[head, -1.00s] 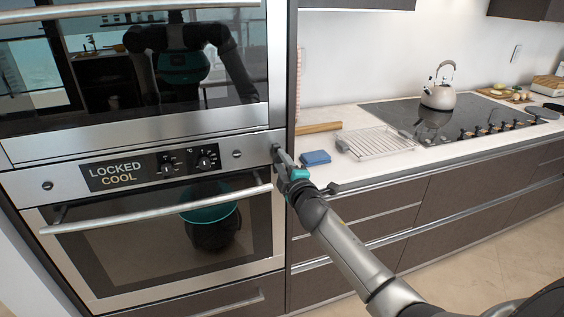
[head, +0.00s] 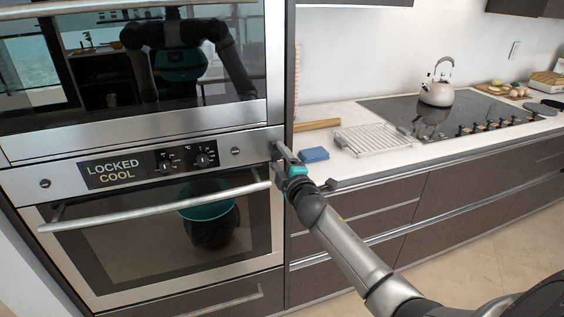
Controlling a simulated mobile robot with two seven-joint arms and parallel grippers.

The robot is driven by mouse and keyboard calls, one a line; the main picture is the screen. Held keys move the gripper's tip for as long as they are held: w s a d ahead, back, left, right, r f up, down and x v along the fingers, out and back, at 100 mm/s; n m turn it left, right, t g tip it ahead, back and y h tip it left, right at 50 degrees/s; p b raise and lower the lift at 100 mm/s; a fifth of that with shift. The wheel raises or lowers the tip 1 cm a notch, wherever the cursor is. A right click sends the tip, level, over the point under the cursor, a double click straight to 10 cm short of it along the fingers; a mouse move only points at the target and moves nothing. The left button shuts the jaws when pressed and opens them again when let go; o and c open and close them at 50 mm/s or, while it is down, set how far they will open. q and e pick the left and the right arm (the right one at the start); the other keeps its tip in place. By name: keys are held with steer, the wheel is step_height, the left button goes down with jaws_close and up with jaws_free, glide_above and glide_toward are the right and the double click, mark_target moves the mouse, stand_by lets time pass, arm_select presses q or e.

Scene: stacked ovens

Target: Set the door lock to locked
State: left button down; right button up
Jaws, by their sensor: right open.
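The lower oven's control panel (head: 145,164) carries a display (head: 112,170) that reads "LOCKED" and "COOL". Two dark knobs sit right of the display, and a small round silver part (head: 235,151) sits further right. Another round silver part (head: 45,183) is at the panel's left end. My right gripper (head: 279,150) is open at the right end of the panel, by the oven's edge. It hides that spot, so I cannot tell whether it touches a part there. My left gripper is not in view.
The lower oven's door handle (head: 150,208) runs just below the panel, and the door is shut. Right of the ovens, a counter holds a blue sponge (head: 314,154), a wire rack (head: 372,139) and a kettle (head: 437,92) on the cooktop.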

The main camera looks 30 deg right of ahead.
steer(key=p+v, duration=0.1)
steer(key=v, duration=1.4)
steer(key=shift+s+a, duration=0.1)
steer(key=s+a+f+m+g+y, duration=0.1)
steer(key=s+f+m+g, duration=0.15)
steer(key=f, duration=0.85)
steer(key=s+a+f+m+g, duration=0.1)
steer(key=s+a+f+g, duration=0.2)
steer(key=f, duration=0.7)
steer(key=s+f+m+g+y, duration=0.15)
steer(key=s+f, duration=0.25)
steer(key=f, duration=0.7)
steer(key=s+a+f+m+g, duration=0.2)
steer(key=s+f, duration=0.4)
steer(key=s, duration=0.4)
steer(key=s+a+f+m+g+y, duration=0.1)
steer(key=s+a+f+g, duration=0.3)
steer(key=s+f, duration=0.3)
steer(key=s+a+f+m+g, duration=0.2)
steer(key=s+f, duration=0.4)
steer(key=s, duration=0.8)
steer(key=shift+a+f+m+g+b, duration=0.3)
steer(key=shift+a+g+b, duration=0.15)
steer(key=shift+a+g, duration=0.5)
steer(key=shift+a+y, duration=0.15)
steer(key=shift+y, duration=0.1)
